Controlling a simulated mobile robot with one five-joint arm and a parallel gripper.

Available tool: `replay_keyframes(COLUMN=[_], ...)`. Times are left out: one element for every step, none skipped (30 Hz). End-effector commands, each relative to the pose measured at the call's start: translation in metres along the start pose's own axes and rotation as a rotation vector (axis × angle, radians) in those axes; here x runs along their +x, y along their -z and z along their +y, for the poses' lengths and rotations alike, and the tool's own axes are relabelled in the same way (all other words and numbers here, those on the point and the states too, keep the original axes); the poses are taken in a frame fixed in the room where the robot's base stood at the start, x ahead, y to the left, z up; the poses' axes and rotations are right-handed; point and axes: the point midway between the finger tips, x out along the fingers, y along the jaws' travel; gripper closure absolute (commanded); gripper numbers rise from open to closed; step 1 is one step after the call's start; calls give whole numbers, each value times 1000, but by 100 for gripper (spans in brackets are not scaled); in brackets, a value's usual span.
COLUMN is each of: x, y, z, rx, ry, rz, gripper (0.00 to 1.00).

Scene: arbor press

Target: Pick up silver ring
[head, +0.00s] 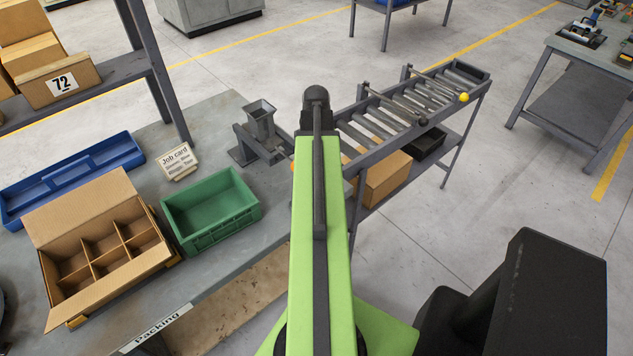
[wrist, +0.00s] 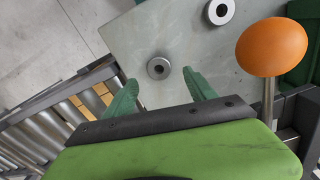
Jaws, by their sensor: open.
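Two silver-grey rings lie flat on the grey bench top in the wrist view. The nearer, darker ring (wrist: 158,68) shows a small round hole with a lighter edge. The farther, lighter ring (wrist: 221,12) has a dark hole and lies at the top edge. My gripper (wrist: 160,78) is open and empty, its green fingers to either side of the nearer ring in the picture. I cannot tell the height of the fingertips above the bench. In the head view my arm hides the gripper, and I see neither ring.
An orange knob (wrist: 272,46) on a lever stands close to my gripper's right. A roller conveyor (head: 400,110) runs beside the bench (head: 215,115). A green bin (head: 210,210), a divided carton (head: 105,250) and a grey metal fixture (head: 262,125) stand on the bench.

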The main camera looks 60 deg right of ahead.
Motion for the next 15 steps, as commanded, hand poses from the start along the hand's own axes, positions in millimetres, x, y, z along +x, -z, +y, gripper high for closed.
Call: replay_keyframes(x=[11,16,23,29,35,42,46,49,51,52,51,49,48,48,48], y=[0,-1,-1,-2,-2,-2,-2,-2,-2,-2,-2,-2,-2,-2,-2], z=[0,0,1,1,1,1,1,1,1,1,1,1,1,1,1], rx=[0,0,0,0,0,0,0,0,0,0,0,0,0,0,0], ry=[0,0,0,0,0,0,0,0,0,0,0,0,0,0,0], rz=[0,0,0,0,0,0,0,0,0,0,0,0,0,0,0], gripper=[35,35,35,35,35,35,35,35,35,35,35,35,35,35,35])
